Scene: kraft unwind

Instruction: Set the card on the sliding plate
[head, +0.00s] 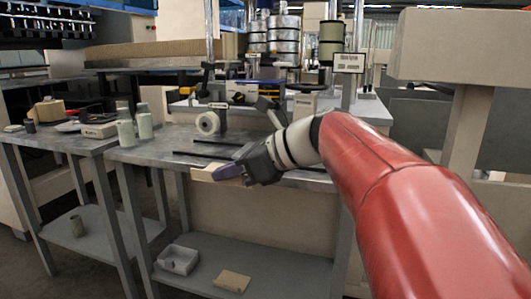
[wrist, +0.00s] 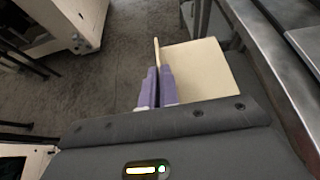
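My gripper (head: 222,173) is low at the front edge of the metal bench, its purple fingers close together. In the wrist view the fingers (wrist: 158,87) have a thin tan strip between them, which looks like the card (wrist: 157,52) seen edge-on. A flat cream square, apparently the sliding plate (wrist: 205,68), lies right beside the fingers; a cream surface (head: 201,174) also shows by the fingertips in the head view. I cannot tell whether the strip touches the square. The gripper hides part of the square.
The bench top (head: 150,153) bears two dark rails (head: 208,156), a white roll (head: 208,122) and greenish bottles (head: 144,121). A white tray (head: 178,259) and a tan piece (head: 232,281) lie on the lower shelf. Open floor (wrist: 130,35) shows left of the fingers.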

